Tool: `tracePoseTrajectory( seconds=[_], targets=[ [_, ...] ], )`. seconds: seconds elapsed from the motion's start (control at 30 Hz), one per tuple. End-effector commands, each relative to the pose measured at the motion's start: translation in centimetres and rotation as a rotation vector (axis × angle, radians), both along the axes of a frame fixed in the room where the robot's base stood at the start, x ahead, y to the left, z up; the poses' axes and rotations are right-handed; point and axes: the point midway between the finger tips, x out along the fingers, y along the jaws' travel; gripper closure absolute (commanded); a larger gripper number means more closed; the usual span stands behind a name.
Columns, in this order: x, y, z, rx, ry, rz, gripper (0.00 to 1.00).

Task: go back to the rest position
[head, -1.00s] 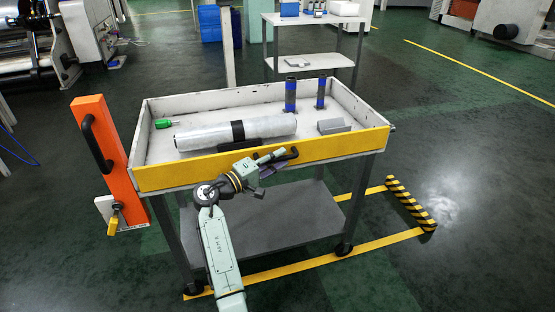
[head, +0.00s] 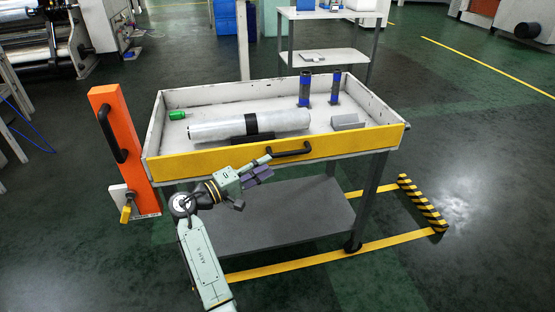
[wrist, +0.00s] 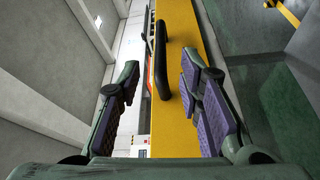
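My gripper (head: 262,170) is in front of the cart's yellow front panel, just below and left of the black handle (head: 291,152). The black handle (wrist: 160,65) shows upright in that view, beyond the fingertips on the yellow panel (wrist: 184,110). A gap shows between the fingers and the handle. My arm reaches in from the bottom of the head view.
The cart's tray (head: 154,125) holds a wrapped film roll (head: 220,128), a green-handled tool (head: 177,115), two blue-banded posts (head: 305,90) and a grey block (head: 347,121). An orange post (head: 133,165) stands at the left. A shelf table (head: 318,57) is behind.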

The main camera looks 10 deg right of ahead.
Motion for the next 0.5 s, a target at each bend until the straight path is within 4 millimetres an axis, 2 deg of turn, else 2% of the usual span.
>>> tracePoseTrajectory(
  seconds=[0.03,0.2,0.5],
  targets=[
    [-0.3,0.7,0.0,0.000,0.000,0.001,0.67],
    [-0.9,1.9,-0.1,0.000,0.000,-0.001,0.67],
    [-0.9,2.0,-0.1,0.000,0.000,-0.001,0.67]
  ],
)
